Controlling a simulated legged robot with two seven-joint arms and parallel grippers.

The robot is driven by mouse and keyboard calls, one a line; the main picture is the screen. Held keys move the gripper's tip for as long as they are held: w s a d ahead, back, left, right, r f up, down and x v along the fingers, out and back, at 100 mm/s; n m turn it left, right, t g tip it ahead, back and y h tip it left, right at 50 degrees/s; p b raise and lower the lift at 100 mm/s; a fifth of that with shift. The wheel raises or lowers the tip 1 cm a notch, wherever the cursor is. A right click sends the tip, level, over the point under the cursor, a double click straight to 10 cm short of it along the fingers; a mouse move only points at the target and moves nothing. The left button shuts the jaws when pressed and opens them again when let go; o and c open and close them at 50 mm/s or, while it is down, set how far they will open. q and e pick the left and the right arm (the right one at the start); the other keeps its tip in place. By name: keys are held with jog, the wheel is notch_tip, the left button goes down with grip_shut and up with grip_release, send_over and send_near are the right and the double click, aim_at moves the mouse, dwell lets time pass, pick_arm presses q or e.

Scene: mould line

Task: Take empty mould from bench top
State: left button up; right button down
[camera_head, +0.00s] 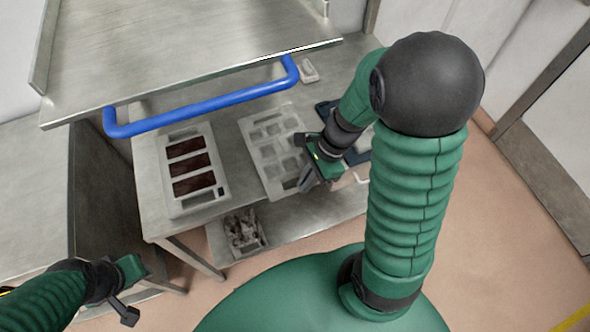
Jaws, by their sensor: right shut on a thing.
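The empty mould (262,142) is a pale grey tray with several square hollows. It lies on the steel bench top (149,189), or just above it; I cannot tell which. My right gripper (308,178) is at the mould's right edge, near its front corner, and is shut on it. The gripper and wrist hide part of that edge. My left gripper (128,296) is at the lower left, away from the bench and apart from the mould. Its fingers are too small and angled to show whether they are open.
A filled mould (208,141) with dark brown bars lies left of the empty one. A dark blue object (328,112) lies behind my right wrist. A steel cover with a blue handle (205,107) overhangs the back. A bin of scraps (244,234) sits on the lower shelf (290,224).

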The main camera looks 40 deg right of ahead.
jog(key=s+r+b, duration=0.4)
jog(key=s+r, duration=0.1)
jog(key=s, duration=0.5)
jog(key=shift+s, duration=0.25)
